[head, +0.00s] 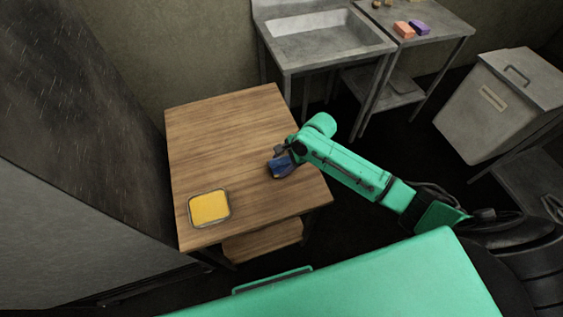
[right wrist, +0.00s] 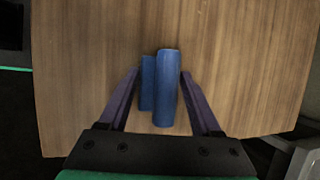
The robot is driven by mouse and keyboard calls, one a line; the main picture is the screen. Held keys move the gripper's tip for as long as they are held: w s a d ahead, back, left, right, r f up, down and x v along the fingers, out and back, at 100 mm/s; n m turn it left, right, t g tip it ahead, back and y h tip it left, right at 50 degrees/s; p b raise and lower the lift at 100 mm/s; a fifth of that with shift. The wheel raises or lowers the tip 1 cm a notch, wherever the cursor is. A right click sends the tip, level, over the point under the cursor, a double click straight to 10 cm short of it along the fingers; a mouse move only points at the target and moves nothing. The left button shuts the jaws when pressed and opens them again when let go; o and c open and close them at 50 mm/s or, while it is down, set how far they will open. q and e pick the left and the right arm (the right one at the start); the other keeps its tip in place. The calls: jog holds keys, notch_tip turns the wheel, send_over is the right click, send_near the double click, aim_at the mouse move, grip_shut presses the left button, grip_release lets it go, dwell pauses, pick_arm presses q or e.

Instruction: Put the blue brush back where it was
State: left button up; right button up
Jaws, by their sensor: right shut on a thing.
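The blue brush (head: 284,166) is at the right part of the wooden table (head: 225,130), at my right gripper (head: 277,161). In the right wrist view the brush (right wrist: 164,88) shows as two blue blocks side by side between the fingers of my right gripper (right wrist: 160,82). The fingers are shut on it. The wooden tabletop (right wrist: 90,60) lies beneath; I cannot tell whether the brush touches it. My left gripper is not in view.
A square tray with yellow contents (head: 189,209) sits at the table's front left. A sink (head: 330,46) stands behind, beside a side table (head: 437,22) with an orange block (head: 403,29) and a purple block (head: 420,26). A grey bin (head: 490,115) is at right. The table's middle is clear.

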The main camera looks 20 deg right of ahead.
jog(key=shift+a, duration=0.1)
jog(key=o, duration=1.2)
jog(key=v, duration=1.2)
jog(key=shift+s, duration=0.1)
